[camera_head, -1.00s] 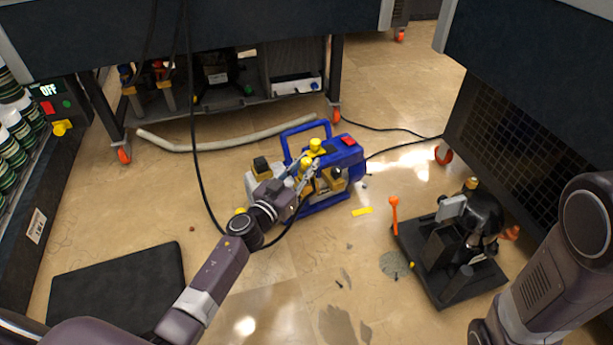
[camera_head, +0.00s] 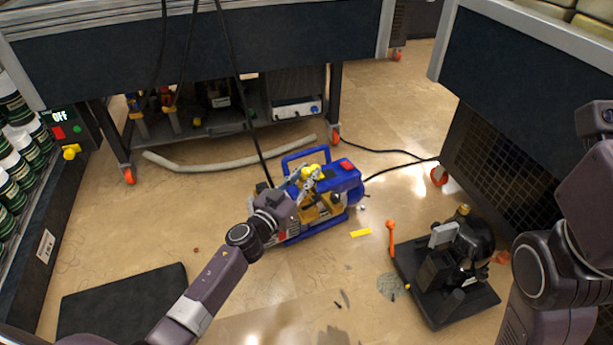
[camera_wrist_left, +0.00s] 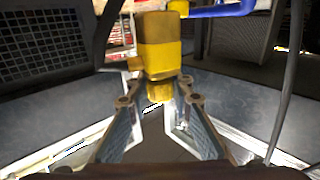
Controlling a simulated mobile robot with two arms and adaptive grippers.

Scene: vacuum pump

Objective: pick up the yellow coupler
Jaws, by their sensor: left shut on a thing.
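The yellow coupler (camera_wrist_left: 160,45) stands at the fingertips of my left gripper (camera_wrist_left: 160,90) in the left wrist view. The fingers close on its lower part. In the head view my left gripper (camera_head: 308,183) is at the top of the blue vacuum pump (camera_head: 346,181), with yellow pieces (camera_head: 312,171) at its tips. The fingers partly hide these pieces. I cannot tell whether the coupler touches the pump. My right arm shows at the right edge, but its gripper is out of view.
A dark mat (camera_head: 120,302) lies at front left. A pale hose (camera_head: 230,158) and cables lie behind. Open floor is in front.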

